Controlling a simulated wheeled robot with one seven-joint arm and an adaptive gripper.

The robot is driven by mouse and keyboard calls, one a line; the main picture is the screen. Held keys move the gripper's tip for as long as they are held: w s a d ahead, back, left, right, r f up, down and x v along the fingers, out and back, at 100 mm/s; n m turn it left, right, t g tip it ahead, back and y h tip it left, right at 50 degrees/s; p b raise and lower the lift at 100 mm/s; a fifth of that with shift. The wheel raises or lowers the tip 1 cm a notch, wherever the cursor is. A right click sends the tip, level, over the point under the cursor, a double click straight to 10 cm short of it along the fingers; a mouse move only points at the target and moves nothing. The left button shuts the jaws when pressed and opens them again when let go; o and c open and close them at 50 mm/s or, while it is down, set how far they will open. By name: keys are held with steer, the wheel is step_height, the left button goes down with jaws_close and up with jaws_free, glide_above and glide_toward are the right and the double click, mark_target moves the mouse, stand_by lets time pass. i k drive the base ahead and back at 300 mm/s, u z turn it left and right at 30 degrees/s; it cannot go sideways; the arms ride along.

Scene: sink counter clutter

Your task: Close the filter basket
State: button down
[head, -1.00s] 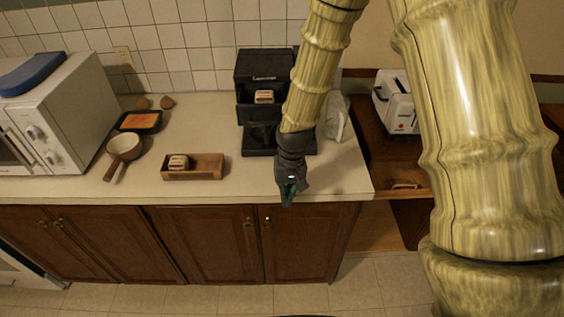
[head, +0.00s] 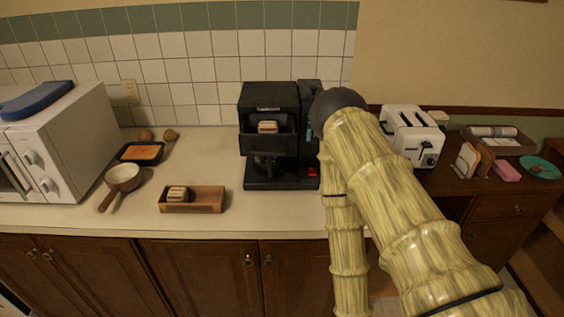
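The black coffee maker (head: 257,97) stands on the counter near the tiled wall. Its filter basket (head: 266,142) shows at the front below the top housing and looks pulled out, with a small brown-and-cream striped block (head: 267,127) in it. My gripper (head: 309,132) is mostly hidden behind my arm; only a small teal bit shows, at the right side of the coffee maker, right of the basket. Whether it touches the machine cannot be told. The fingers' opening is not visible.
A wooden tray (head: 216,207) with another striped block (head: 177,194) is at the front left. A pan (head: 122,178), a black tray (head: 129,153) and a microwave (head: 72,150) stand farther left. A white toaster (head: 408,128) is at the right. The counter between pan and coffee maker is mostly clear.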

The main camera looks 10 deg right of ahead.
mark_target(284, 143)
steer(key=z, duration=1)
steer(key=k, duration=0.45)
steer(key=u, duration=0.6)
